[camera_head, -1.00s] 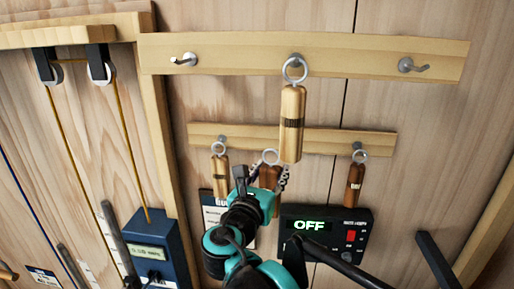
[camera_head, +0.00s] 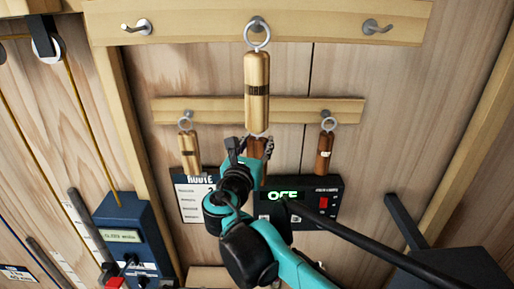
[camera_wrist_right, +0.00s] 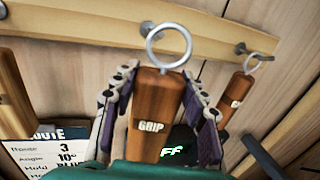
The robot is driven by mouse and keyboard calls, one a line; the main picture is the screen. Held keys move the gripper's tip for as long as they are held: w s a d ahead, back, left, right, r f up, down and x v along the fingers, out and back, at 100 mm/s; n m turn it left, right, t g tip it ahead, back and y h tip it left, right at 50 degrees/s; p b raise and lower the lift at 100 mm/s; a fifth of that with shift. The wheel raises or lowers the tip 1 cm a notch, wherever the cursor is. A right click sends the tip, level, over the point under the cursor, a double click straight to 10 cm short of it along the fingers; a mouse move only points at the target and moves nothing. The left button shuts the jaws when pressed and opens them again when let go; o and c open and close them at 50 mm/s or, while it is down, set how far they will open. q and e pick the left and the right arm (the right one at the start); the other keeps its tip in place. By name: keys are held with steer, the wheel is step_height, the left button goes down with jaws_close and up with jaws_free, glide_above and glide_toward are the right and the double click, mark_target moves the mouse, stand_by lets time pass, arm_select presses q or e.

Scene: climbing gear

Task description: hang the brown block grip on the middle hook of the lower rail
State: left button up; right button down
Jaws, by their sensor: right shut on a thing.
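The brown block grip (camera_head: 257,151) is upright in my right gripper (camera_head: 252,145), in front of the lower rail (camera_head: 215,106). In the right wrist view the brown block grip (camera_wrist_right: 156,115), marked GRIP, sits between the two fingers of my right gripper (camera_wrist_right: 160,100), its metal ring (camera_wrist_right: 169,45) standing up. The middle hook (camera_wrist_right: 147,27) shows at the ring's upper left edge; I cannot tell whether the ring is around it. In the head view a pale grip on the upper rail hides this ring and hook. My left gripper is not in view.
The pale grip (camera_head: 257,85) hangs from the upper rail's (camera_head: 200,24) middle hook, just above my right gripper. A light grip (camera_head: 189,150) and a dark brown grip (camera_head: 324,150) hang on the lower rail's outer hooks. A black display box (camera_head: 330,187) is below.

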steer(key=shift+w+f+b, duration=0.25)
steer(key=shift+w, duration=0.8)
steer(key=shift+w+f+b, duration=0.2)
steer(key=shift+w+b, duration=0.05)
steer(key=shift+w, duration=0.8)
steer(key=shift+w+f+b, duration=0.25)
steer(key=shift+w, duration=0.8)
steer(key=c, duration=0.7)
jaws_free()
steer(key=shift+c, duration=0.2)
steer(key=shift+s, duration=0.1)
